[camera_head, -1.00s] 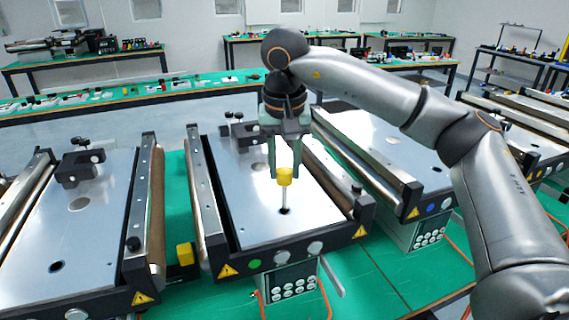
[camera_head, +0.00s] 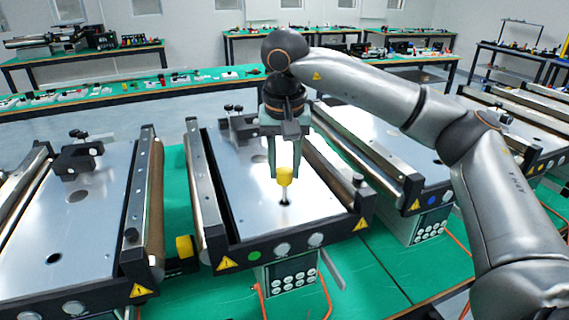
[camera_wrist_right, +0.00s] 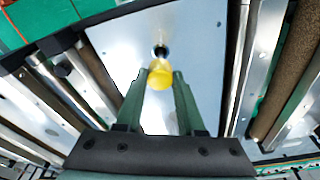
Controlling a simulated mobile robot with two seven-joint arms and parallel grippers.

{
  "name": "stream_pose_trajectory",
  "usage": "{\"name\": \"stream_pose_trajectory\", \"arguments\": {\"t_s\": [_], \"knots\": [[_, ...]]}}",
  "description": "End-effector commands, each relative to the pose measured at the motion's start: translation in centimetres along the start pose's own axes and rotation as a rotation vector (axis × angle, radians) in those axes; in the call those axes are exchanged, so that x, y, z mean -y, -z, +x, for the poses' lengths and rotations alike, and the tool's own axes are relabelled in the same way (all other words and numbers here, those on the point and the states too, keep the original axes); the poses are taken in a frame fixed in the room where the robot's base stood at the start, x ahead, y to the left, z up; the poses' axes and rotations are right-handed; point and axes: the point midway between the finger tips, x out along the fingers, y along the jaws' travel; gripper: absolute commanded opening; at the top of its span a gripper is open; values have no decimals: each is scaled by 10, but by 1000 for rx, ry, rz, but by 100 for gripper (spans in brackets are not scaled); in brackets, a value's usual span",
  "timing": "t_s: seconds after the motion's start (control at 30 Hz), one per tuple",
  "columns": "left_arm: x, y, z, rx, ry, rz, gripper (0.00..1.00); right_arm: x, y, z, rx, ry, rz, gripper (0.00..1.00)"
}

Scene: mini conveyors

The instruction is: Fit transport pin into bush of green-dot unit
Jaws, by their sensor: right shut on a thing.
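The transport pin has a yellow head (camera_head: 284,175) and a thin metal shaft. My right gripper (camera_head: 284,170) is shut on the yellow head and holds the pin upright over the middle unit's plate. This unit carries a green dot (camera_head: 254,252) on its front rail. The shaft's lower end meets the dark bush (camera_head: 285,203) in the plate; how deep it sits inside cannot be told. In the right wrist view, the yellow head (camera_wrist_right: 160,76) is between the fingertips, with the bush (camera_wrist_right: 160,51) just beyond it. My left gripper is not in view.
A similar unit (camera_head: 50,225) stands at the left, and a blue-dot unit (camera_head: 431,207) at the right. A yellow block (camera_head: 184,246) sits beside the middle unit's left rail. Black clamps (camera_head: 240,127) stand at the plate's far end. The plate around the pin is clear.

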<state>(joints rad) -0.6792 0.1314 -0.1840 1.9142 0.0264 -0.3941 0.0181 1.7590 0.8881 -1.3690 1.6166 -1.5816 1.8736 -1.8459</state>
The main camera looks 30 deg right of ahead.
Motion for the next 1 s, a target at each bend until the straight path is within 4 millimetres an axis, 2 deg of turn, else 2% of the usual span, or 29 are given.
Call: {"name": "stream_pose_trajectory", "arguments": {"t_s": [0.7, 0.73, 1.0], "knots": [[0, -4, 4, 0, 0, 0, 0, 0, -1, 9, -1, 1, 1, 0], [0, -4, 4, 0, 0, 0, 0, 0, -1, 9, -1, 1, 1, 39], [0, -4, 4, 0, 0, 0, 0, 0, -1, 9, -1, 0, 1, 69]]}}
